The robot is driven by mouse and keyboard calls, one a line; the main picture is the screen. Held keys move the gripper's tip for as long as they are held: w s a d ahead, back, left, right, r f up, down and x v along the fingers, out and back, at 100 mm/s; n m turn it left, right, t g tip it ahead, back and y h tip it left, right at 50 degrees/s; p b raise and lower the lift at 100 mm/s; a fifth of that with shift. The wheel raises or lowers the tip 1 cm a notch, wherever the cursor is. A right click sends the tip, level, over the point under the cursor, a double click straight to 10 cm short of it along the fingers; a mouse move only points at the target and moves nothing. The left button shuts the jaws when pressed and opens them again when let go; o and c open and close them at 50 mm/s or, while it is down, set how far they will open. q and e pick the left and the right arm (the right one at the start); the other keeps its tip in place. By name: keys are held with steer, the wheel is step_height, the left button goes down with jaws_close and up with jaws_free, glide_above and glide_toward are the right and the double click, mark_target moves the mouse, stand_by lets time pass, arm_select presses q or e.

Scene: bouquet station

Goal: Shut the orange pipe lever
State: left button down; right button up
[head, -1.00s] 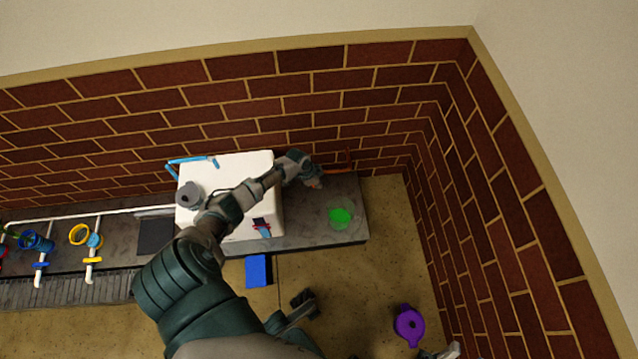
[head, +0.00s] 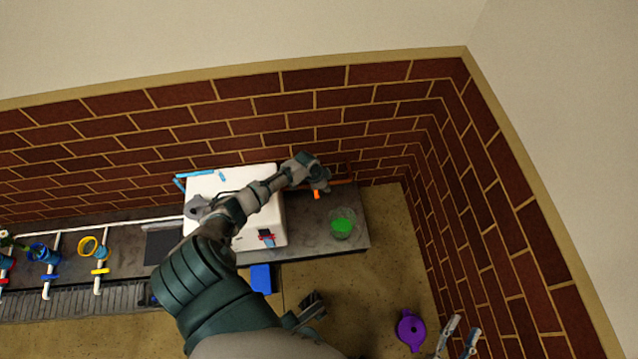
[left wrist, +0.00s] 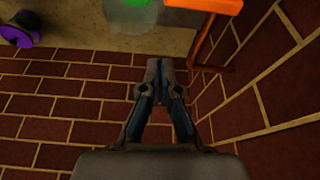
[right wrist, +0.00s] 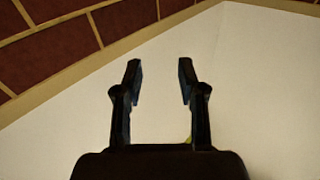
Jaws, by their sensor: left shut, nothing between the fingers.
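The lever also crosses the top edge of the left wrist view (left wrist: 205,5). My left gripper (head: 323,184) is shut and empty beside the lever; contact cannot be told. Its closed fingertips (left wrist: 160,63) show below the lever in the left wrist view. My right gripper (head: 461,338) is open and empty at the lower right, and also in its wrist view (right wrist: 160,70).
A glass with green contents (head: 342,223) stands near the counter's right end. The white box (head: 268,212) lies under my left arm. A blue block (head: 261,279) and a purple object (head: 411,330) are in front. Colored pipe valves (head: 100,271) line the left.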

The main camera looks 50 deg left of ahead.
arm_select(q)
steer(key=v, duration=0.1)
steer(key=p+v, duration=0.1)
steer(key=shift+s+a+r, duration=0.1)
steer(key=shift+a+r, duration=0.2)
arm_select(e)
steer(key=f+g, duration=0.1)
steer(key=f, duration=0.1)
steer(key=f+g, duration=0.1)
steer(key=shift+s+f+g+h, duration=0.2)
steer(key=shift+s+g+h, duration=0.1)
steer(key=shift+h, duration=0.1)
arm_select(q)
steer(key=shift+d+r, duration=0.15)
steer(key=shift+d, duration=0.05)
arm_select(e)
steer(key=shift+w+d, duration=0.15)
steer(key=shift+d, duration=0.1)
